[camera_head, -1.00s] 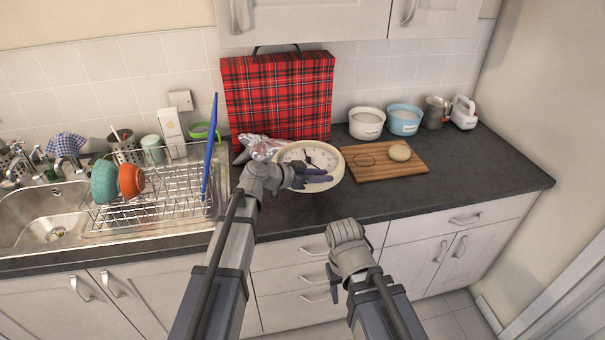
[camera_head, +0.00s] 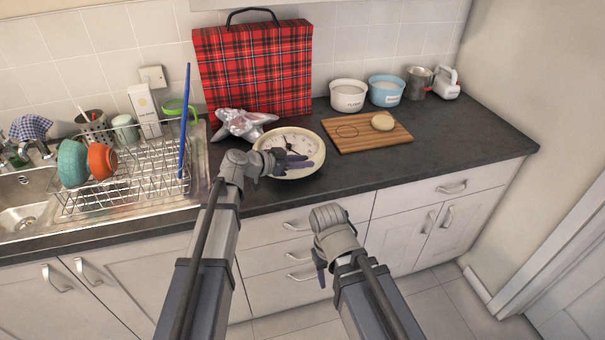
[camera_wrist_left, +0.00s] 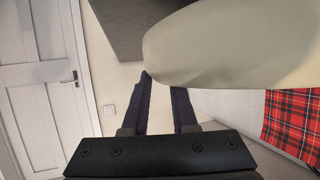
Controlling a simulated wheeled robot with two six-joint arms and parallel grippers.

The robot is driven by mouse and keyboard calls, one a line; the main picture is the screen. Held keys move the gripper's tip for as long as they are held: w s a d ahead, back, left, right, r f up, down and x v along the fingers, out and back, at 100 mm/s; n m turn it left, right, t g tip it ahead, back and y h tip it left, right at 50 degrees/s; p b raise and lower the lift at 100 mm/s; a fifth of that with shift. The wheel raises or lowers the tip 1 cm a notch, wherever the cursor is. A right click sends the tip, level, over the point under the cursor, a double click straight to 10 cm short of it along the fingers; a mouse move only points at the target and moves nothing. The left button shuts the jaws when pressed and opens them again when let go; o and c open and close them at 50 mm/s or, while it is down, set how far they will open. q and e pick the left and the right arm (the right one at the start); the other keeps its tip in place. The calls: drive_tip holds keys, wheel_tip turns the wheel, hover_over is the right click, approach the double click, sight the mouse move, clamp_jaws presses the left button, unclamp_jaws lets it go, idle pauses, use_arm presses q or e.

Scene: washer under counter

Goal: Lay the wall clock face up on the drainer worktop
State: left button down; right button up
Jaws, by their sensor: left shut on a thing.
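The wall clock (camera_head: 305,146) is round with a cream rim and a pale dial. Its dial faces up toward the head camera. My left gripper (camera_head: 291,163) is shut on its near rim and covers part of the dial. In the left wrist view the clock (camera_wrist_left: 230,50) is a large pale shape beyond the fingers (camera_wrist_left: 165,105). The clock is over the dark worktop (camera_head: 400,172), right of the drainer; I cannot tell whether it touches. My right gripper (camera_head: 320,272) hangs in front of the drawers, its fingers pointing down; its opening is unclear.
A wire rack (camera_head: 130,180) with bowls stands at left. A silvery star-shaped thing (camera_head: 243,124) and a red tartan case (camera_head: 255,70) are behind the clock. A wooden board (camera_head: 350,138) with a round pale item (camera_head: 382,121) is close right. The front right worktop is clear.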

sight(296, 171)
use_arm(q)
wheel_tip(296, 171, down, 4)
drive_tip(key=b, duration=0.3)
drive_tip(key=shift+r, duration=0.3)
drive_tip(key=c, duration=0.7)
unclamp_jaws()
drive_tip(key=shift+s+a+r, duration=0.1)
drive_tip(key=shift+r, duration=0.05)
drive_tip(key=p+v, duration=0.4)
drive_tip(key=v, duration=0.6)
drive_tip(key=shift+r, duration=0.15)
drive_tip(key=shift+p+v, duration=0.3)
drive_tip(key=shift+v, duration=0.5)
